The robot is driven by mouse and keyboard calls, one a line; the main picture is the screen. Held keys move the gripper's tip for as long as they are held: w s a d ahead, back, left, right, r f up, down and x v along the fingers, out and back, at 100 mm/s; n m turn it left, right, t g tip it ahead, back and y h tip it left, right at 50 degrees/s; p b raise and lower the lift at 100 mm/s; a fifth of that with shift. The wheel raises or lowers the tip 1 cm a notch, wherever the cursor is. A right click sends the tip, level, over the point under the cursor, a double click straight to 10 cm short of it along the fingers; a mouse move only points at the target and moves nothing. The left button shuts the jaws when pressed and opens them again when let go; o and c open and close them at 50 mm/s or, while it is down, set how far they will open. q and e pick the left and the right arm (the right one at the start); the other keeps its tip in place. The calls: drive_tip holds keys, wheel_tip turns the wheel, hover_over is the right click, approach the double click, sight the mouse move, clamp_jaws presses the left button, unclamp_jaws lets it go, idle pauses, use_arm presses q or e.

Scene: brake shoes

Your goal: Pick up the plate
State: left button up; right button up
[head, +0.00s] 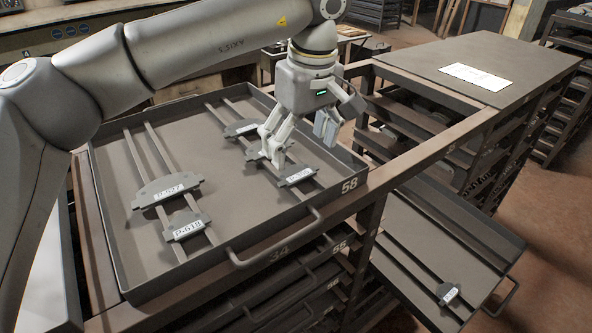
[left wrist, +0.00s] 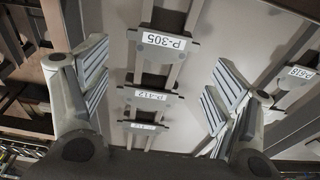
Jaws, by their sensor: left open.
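Dark grey plates with white labels lie across rails in a large tray (head: 240,215). On the left rail pair are a wide plate (head: 167,188) and the P-618 plate (head: 186,227). On the right rail pair are a front plate (head: 298,176), a middle one partly hidden by my fingers, and a back plate (head: 241,128). My left gripper (head: 302,147) is open and empty above the right rail pair. The left wrist view shows the P-305 plate (left wrist: 163,42), P-412 plate (left wrist: 150,96) and a smaller-looking plate (left wrist: 143,127) between the spread fingers. My right gripper is not seen.
The tray has raised walls and a front handle (head: 275,240). A lower tray (head: 430,240) holding one labelled plate (head: 448,292) sticks out at the right. A rack top (head: 480,60) with a white sheet stands behind it. Bare tray floor lies between the rail pairs.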

sight(296, 173)
use_arm(q)
drive_tip(key=f, duration=0.1)
drive_tip(key=f+p, duration=0.1)
drive_tip(key=f, duration=0.1)
drive_tip(key=shift+a+f+p, duration=0.2)
drive_tip(key=shift+a+p, duration=0.05)
drive_tip(key=shift+p, duration=0.1)
drive_tip(key=shift+w+f, duration=0.1)
drive_tip(key=shift+f, duration=0.3)
drive_tip(key=shift+w+a+f, duration=0.1)
drive_tip(key=shift+f, duration=0.2)
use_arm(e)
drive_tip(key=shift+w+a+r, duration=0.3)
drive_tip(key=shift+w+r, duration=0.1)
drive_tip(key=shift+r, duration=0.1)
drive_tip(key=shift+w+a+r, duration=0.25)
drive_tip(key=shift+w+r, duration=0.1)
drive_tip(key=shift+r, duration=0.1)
use_arm(q)
drive_tip(key=shift+f, duration=0.15)
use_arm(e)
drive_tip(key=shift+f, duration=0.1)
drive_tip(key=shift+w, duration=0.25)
use_arm(q)
drive_tip(key=shift+c, duration=0.5)
